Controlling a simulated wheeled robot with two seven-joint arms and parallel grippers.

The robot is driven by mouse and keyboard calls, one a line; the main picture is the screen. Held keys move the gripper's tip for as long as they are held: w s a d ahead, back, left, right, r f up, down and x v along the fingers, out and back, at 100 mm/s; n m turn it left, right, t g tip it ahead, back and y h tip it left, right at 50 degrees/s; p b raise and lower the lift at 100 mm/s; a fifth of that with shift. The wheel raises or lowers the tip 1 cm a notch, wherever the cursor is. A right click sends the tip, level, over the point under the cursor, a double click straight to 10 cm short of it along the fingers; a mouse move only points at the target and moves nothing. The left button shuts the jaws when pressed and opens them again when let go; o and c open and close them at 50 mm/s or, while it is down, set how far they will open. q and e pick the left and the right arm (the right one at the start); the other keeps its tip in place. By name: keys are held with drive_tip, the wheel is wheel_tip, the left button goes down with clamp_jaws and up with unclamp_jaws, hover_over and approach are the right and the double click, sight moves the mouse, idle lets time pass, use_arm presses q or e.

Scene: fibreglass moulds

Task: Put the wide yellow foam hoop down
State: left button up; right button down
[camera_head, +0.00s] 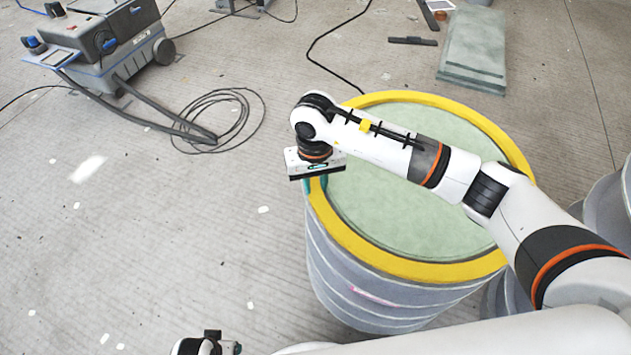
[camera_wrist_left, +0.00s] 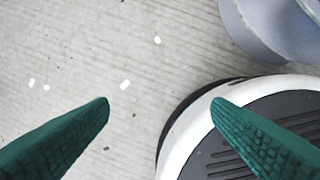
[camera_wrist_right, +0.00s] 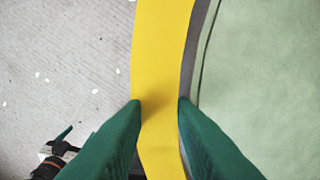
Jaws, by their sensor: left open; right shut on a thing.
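The wide yellow foam hoop (camera_head: 405,267) lies around the rim of a large round grey mould with a pale green top (camera_head: 410,210). My right gripper (camera_head: 318,180) is at the left edge of the hoop, pointing down. In the right wrist view its green fingers (camera_wrist_right: 160,105) are shut on the band of the hoop (camera_wrist_right: 160,50), one on each side. My arm hides part of the hoop and the mould top. My left gripper (camera_wrist_left: 160,102) is open and empty above the floor; in the head view only part of my left arm shows at the bottom edge.
A grey wheeled machine (camera_head: 105,40) with a coiled black hose (camera_head: 225,115) stands at the upper left. A green slab (camera_head: 474,50) lies at the upper right. More grey moulds (camera_head: 608,215) stand at the right edge. The floor left of the mould is clear apart from small white scraps.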

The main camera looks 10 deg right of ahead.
drive_tip(key=shift+f, duration=0.1)
use_arm(q)
drive_tip(key=shift+w+r+b, duration=0.2)
drive_tip(key=shift+r, duration=0.4)
drive_tip(key=shift+w+r+b, duration=0.15)
drive_tip(key=shift+w+r, duration=0.05)
drive_tip(key=shift+r, duration=0.35)
use_arm(e)
drive_tip(key=shift+f, duration=0.15)
drive_tip(key=c, duration=1.2)
unclamp_jaws()
use_arm(q)
drive_tip(key=shift+s+a, duration=0.1)
drive_tip(key=shift+s+f, duration=0.1)
drive_tip(key=shift+f, duration=0.1)
use_arm(e)
drive_tip(key=shift+w+d, duration=0.1)
